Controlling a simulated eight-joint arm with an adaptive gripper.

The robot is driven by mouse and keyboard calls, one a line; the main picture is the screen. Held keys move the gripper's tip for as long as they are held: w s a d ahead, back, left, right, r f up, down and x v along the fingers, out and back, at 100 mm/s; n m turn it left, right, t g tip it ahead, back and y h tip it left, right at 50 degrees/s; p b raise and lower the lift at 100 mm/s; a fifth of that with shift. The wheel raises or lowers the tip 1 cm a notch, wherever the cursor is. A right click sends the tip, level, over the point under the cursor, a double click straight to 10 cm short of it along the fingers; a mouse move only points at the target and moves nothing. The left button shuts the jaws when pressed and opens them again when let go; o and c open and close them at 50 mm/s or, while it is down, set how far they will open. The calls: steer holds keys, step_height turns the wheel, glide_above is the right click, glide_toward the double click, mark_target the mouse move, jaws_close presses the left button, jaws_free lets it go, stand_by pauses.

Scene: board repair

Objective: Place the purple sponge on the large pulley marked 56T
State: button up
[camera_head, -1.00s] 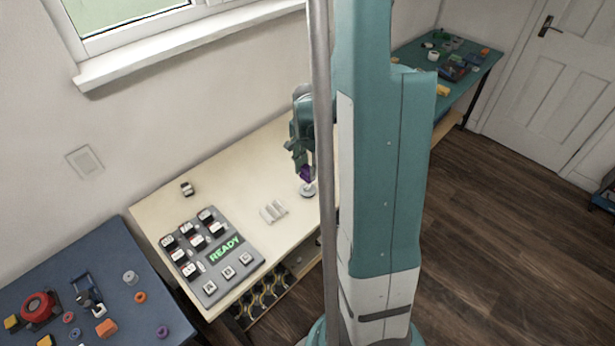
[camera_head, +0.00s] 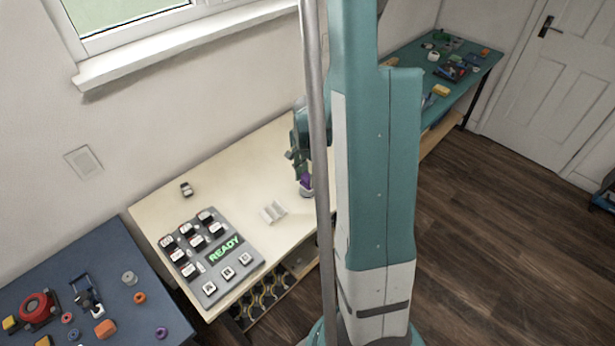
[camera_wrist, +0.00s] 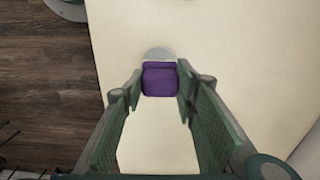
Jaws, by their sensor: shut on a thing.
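The purple sponge (camera_wrist: 160,80) is between the fingertips of my gripper (camera_wrist: 159,84), which is shut on it. In the head view the sponge (camera_head: 305,181) shows below my gripper (camera_head: 301,172). A round light grey piece (camera_wrist: 159,53) shows just beyond the sponge in the wrist view, partly covered by it. In the head view this grey piece (camera_head: 306,193) lies directly under the sponge. It may be the large pulley, but no 56T marking is readable. I cannot tell whether the sponge touches it.
The cream table (camera_head: 170,212) bears a grey key panel (camera_head: 211,257) reading READY, a small pale block (camera_head: 273,212) and a small dark-banded cylinder (camera_head: 187,189). A blue table (camera_head: 70,275) with several parts stands at the left, a teal bench (camera_head: 465,85) at the back right.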

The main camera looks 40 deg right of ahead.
mark_target(307, 175)
steer(key=shift+f, duration=0.15)
steer(key=o, duration=0.8)
steer(key=shift+r+p, duration=0.8)
steer(key=shift+r, duration=5.35)
steer(key=shift+r, duration=0.1)
